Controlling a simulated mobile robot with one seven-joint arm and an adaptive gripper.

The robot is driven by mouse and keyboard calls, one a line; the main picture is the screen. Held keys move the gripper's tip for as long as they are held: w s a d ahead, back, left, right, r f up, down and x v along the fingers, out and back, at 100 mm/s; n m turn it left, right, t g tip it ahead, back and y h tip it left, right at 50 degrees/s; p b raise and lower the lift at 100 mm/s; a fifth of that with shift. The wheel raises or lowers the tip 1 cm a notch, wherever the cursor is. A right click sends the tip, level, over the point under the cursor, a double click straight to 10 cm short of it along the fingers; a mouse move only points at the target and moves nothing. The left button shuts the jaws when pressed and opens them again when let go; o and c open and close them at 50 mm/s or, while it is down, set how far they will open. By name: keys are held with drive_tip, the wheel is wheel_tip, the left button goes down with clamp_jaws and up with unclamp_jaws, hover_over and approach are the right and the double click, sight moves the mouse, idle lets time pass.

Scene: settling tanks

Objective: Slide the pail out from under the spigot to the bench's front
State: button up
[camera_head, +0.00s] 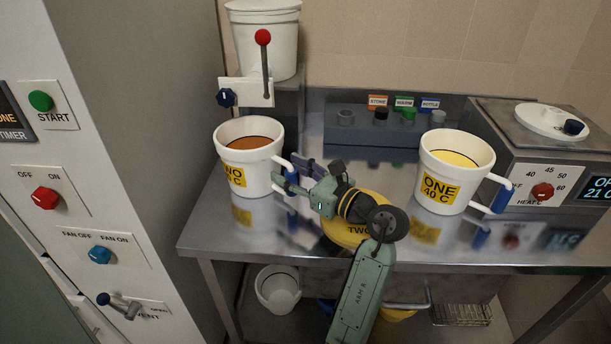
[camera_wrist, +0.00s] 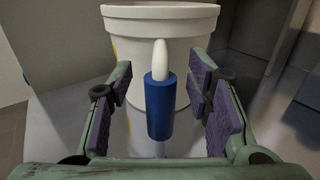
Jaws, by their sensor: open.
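A white pail (camera_head: 246,177) with a yellow "TWO 40 C" label and brown contents stands on the steel bench (camera_head: 290,233), below the spigot (camera_head: 262,75) with its red-knobbed lever. Its blue-gripped handle sticks out to the right. My gripper (camera_head: 289,174) is open at the pail's right side. In the wrist view the blue handle grip (camera_wrist: 160,106) stands upright between the two purple-padded fingers of my gripper (camera_wrist: 160,105), with gaps on both sides. The pail's wall (camera_wrist: 160,50) shows behind the handle.
A second white pail (camera_head: 436,185), labelled "ONE 40 C", with yellow contents, stands to the right near the heater (camera_head: 543,150). A yellow round marker (camera_head: 345,229) reading "TWO" lies partly under my arm. A control panel (camera_head: 43,200) stands at the left.

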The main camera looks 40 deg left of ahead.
drive_tip(key=shift+a, duration=0.35)
drive_tip(key=shift+c, duration=0.3)
clamp_jaws()
idle(0.4)
drive_tip(key=shift+s+d+p, duration=0.2)
drive_tip(key=shift+s+d, duration=0.65)
drive_tip(key=shift+s, duration=0.5)
drive_tip(key=shift+s+d+p, duration=0.2)
drive_tip(key=shift+s+d, duration=0.6)
drive_tip(key=shift+s, duration=0.55)
drive_tip(key=shift+s+d+p, duration=0.2)
drive_tip(key=shift+s+d, duration=0.65)
drive_tip(key=shift+s, duration=0.5)
